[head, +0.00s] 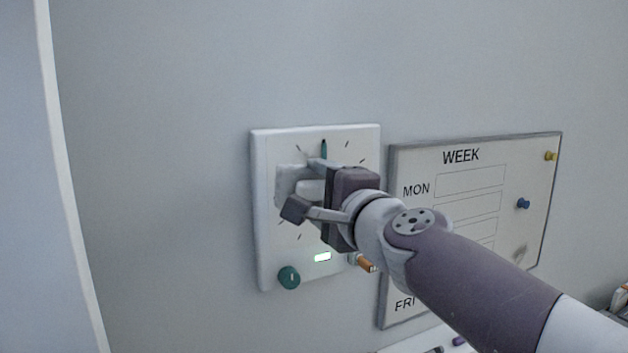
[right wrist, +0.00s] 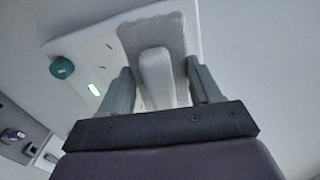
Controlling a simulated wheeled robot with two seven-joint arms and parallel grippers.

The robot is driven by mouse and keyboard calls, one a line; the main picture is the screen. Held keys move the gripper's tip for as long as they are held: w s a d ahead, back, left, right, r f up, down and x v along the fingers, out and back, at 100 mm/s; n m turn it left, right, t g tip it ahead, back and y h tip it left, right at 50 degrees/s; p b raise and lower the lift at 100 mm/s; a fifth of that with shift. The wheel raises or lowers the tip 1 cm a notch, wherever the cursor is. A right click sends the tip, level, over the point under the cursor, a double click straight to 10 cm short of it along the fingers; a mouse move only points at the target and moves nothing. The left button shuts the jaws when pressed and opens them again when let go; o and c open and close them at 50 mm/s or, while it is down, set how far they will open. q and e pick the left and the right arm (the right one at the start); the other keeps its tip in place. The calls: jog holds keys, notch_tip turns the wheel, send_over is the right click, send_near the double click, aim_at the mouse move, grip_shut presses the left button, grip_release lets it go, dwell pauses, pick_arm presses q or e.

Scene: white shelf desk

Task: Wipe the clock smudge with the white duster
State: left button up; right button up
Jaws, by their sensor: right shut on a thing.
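The white square clock (head: 315,139) is on the wall in the head view, with tick marks, a teal hand, a green-lit slot and a teal knob. It also shows in the right wrist view (right wrist: 84,47). My right gripper (head: 305,187) is shut on the handle of the white duster (head: 284,185), in front of the clock's left-middle face. In the right wrist view the duster's fuzzy pad (right wrist: 165,30) lies against or very close to the clock face; I cannot tell contact. No smudge shows on the visible face; the duster and gripper hide part of it. My left gripper is not in view.
A week board (head: 463,157) with yellow and blue pins hangs just right of the clock, behind my right arm. An orange-tipped item (head: 366,264) sticks out at the clock's lower right. Wall left of the clock is clear.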

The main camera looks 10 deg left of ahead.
jog(key=shift+w+a+r, duration=0.1)
jog(key=shift+w, duration=0.1)
jog(key=p+x, duration=0.1)
jog(key=x, duration=0.4)
jog(key=shift+w+a, duration=0.25)
jog(key=shift+p+x, duration=0.65)
jog(key=shift+x, duration=0.5)
dwell(0.3)
